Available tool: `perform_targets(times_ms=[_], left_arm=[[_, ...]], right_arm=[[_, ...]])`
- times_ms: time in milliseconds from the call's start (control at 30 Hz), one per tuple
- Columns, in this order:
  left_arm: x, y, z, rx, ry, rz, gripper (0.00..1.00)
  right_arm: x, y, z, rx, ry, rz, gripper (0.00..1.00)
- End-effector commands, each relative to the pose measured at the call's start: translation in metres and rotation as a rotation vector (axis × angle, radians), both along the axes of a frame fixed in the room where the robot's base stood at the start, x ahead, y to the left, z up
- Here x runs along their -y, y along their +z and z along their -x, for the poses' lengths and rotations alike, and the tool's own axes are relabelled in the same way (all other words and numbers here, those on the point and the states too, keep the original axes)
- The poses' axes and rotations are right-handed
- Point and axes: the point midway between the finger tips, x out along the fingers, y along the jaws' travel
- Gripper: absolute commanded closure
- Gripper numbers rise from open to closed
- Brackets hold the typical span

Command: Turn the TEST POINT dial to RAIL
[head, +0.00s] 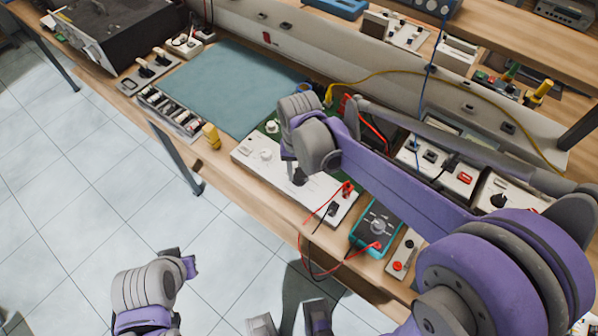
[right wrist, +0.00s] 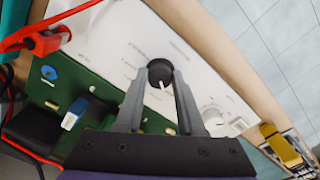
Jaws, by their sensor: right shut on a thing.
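The dial is a black round knob (right wrist: 160,72) with a white pointer mark, on a long white panel (right wrist: 115,35). In the right wrist view the mark faces down the picture, slightly right; the lettering around it is too blurred to read. My right gripper (right wrist: 160,88) is shut on the knob, one grey finger on each side. In the head view my right gripper (head: 297,172) reaches down onto the panel (head: 325,197) and mostly hides the knob.
Red and black leads plug into the panel's right end, near a teal meter (head: 376,228). White knobs (head: 266,154) sit left of the dial. A green board (right wrist: 75,115) lies behind the panel. A yellow-topped object (head: 211,135) stands at the left. The teal mat (head: 225,85) is clear.

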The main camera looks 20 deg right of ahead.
Motion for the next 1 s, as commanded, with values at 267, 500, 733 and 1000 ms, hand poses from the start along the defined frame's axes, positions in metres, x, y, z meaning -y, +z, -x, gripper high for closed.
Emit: perform_targets(times_ms=[267, 500, 733, 1000], left_arm=[[0.0, -0.0024, 0.0005, -0.001, 0.0, 0.0, 1.0], [0.0, -0.0038, 0.0008, -0.002, 0.0, 0.0, 1.0], [0.0, -0.0047, 0.001, -0.002, 0.0, 0.0, 1.0], [0.0, -0.0053, 0.0011, -0.002, 0.0, 0.0, 1.0]], right_arm=[[0.0002, 0.0001, 0.0001, 0.0, 0.262, 0.0, 1.0], [0.0003, 0.0001, 0.0001, 0.0, 0.476, 0.0, 1.0], [0.0004, 0.0002, 0.0, 0.0, 0.636, 0.0, 1.0], [0.0004, 0.0002, 0.0, 0.0, 0.745, 0.0, 1.0]])
